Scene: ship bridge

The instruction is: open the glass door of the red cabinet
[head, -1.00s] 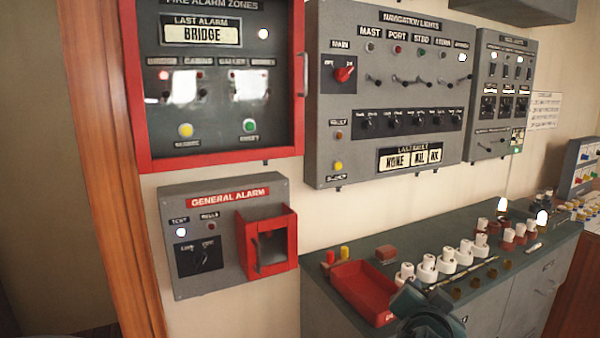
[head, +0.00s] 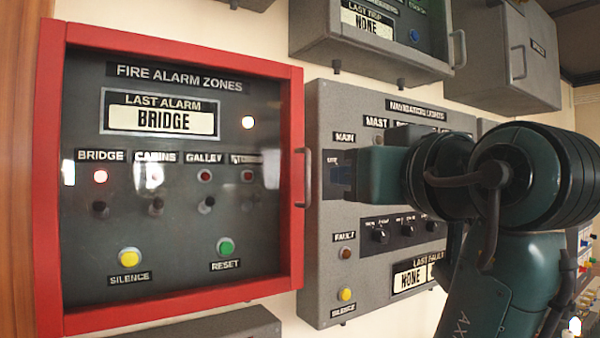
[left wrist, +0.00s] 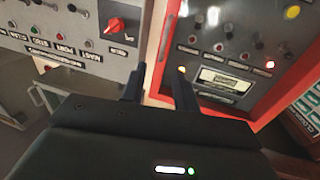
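The red cabinet (head: 50,200) is the fire alarm zones box at the left of the head view. Its glass door (head: 165,235) looks shut, with a grey upright handle (head: 304,178) on the right edge. The red frame also shows upside down in the left wrist view (left wrist: 262,122). My left gripper (head: 338,173) is just right of the handle, its arm coming up from the lower right. In the left wrist view its two fingers (left wrist: 158,82) are apart, beside the red frame edge. I see nothing held between them. My right gripper is not in view.
The navigation lights panel (head: 322,270) is close behind my arm, with a red knob (left wrist: 117,25) seen in the left wrist view. Grey boxes (head: 360,60) hang above it. A wooden post (head: 18,170) stands left of the cabinet.

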